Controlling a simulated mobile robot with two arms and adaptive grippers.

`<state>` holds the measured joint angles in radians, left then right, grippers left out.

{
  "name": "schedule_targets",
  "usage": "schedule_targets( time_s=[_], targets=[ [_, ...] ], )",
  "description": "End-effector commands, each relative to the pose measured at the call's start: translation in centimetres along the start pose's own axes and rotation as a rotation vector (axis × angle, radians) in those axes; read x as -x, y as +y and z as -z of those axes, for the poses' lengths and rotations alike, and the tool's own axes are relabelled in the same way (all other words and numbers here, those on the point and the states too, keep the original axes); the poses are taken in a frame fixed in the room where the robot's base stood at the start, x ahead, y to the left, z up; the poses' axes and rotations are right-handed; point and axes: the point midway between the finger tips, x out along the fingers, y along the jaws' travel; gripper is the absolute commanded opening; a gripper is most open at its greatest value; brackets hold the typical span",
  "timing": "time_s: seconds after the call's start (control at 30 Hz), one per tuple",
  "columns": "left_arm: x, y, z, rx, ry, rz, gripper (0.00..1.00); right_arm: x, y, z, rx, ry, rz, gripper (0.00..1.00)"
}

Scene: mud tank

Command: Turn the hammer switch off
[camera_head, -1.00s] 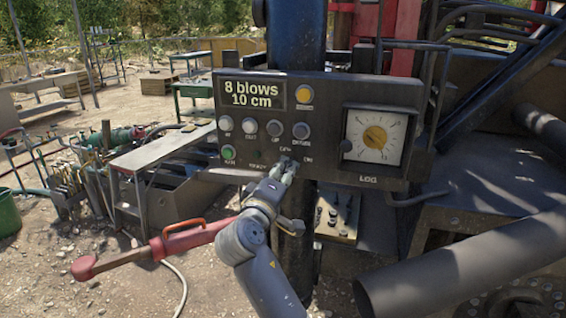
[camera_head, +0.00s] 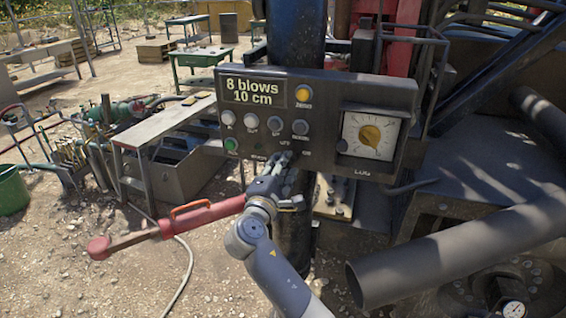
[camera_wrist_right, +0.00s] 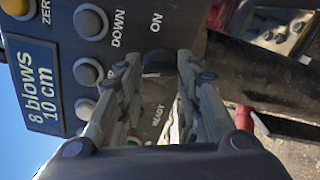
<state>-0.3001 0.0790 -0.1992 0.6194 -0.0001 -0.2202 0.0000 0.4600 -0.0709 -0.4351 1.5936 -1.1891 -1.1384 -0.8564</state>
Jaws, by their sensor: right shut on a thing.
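The dark control panel (camera_head: 325,80) stands in front of me in the head view, its display reading "8 blows 10 cm". The hammer switch (camera_wrist_right: 158,64) is a dark knob low on the panel, among the labels READY, OFF and ON. My right gripper (camera_head: 285,158) reaches up to it from below. In the wrist view the right gripper's fingers (camera_wrist_right: 160,70) are on both sides of the knob, shut on it. The fingers cover much of the knob, so I cannot tell which label it points to. My left gripper is not in view.
Round buttons (camera_head: 250,121) sit just above the switch, and a dial (camera_head: 370,135) is to the right. A thick dark pipe (camera_head: 460,255) fills the lower right. A workbench (camera_head: 160,125) is behind, left.

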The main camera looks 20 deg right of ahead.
Motion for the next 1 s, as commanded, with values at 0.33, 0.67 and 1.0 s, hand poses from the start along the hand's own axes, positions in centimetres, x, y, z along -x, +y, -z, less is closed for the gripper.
schedule_targets(
  time_s=[0.33,0.67,1.0],
  targets=[
    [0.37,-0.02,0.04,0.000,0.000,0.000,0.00,-0.11,0.22,-0.17,0.029,-0.004,-0.006,0.09],
    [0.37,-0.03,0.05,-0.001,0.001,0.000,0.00,-0.10,0.23,-0.16,0.028,-0.004,-0.005,0.53],
    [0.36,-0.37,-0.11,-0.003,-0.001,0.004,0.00,0.10,0.08,-0.03,0.027,-0.001,-0.002,0.53]
  ],
)
